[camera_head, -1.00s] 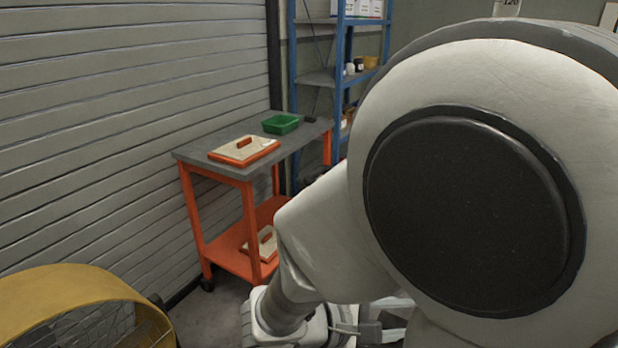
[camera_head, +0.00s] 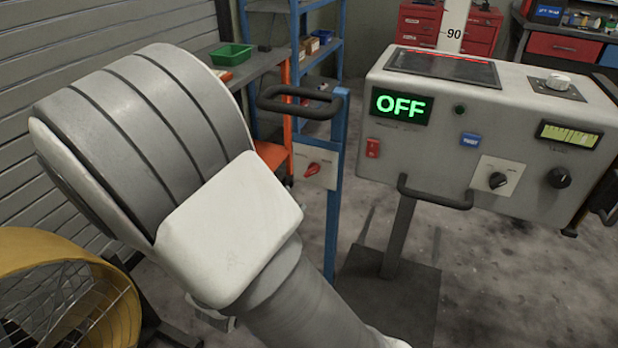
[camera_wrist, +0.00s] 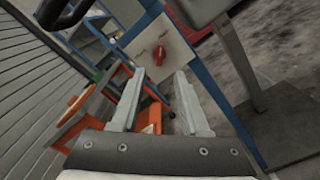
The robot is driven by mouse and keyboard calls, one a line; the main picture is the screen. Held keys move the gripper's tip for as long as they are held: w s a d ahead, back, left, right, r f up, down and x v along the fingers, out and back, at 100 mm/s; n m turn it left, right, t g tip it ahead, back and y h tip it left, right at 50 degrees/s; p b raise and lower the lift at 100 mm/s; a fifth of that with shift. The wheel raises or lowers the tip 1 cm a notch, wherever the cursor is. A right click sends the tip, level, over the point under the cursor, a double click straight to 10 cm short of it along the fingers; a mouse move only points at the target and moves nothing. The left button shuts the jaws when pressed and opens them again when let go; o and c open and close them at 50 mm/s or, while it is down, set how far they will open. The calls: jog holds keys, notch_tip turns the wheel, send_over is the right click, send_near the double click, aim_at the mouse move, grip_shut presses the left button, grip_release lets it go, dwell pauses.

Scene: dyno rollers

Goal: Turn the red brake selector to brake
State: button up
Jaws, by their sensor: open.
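The red brake selector (camera_head: 312,169) is a small red knob on a white plate (camera_head: 328,176) fixed to a blue post (camera_head: 334,215). In the head view its pointer looks tilted. The label text is too small to read. In the wrist view the red knob (camera_wrist: 158,54) shows beyond my fingertips, a little above the middle between them. My gripper (camera_wrist: 157,97) is open and empty, apart from the knob, with its two pale fingers spread. In the head view my arm fills the left middle and the gripper is out of sight.
A white console (camera_head: 480,135) with a green OFF display (camera_head: 401,106), knobs and a front handle stands at right. A black handle (camera_head: 298,101) tops the blue post. A grey-topped orange cart (camera_head: 262,68) with a green tray (camera_head: 232,55) stands behind; a yellow fan (camera_head: 45,255) is at lower left.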

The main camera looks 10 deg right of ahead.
aim_at(312, 173)
jog(key=b+x, duration=0.1)
jog(key=x, duration=0.9)
jog(key=shift+w, duration=0.1)
grip_shut()
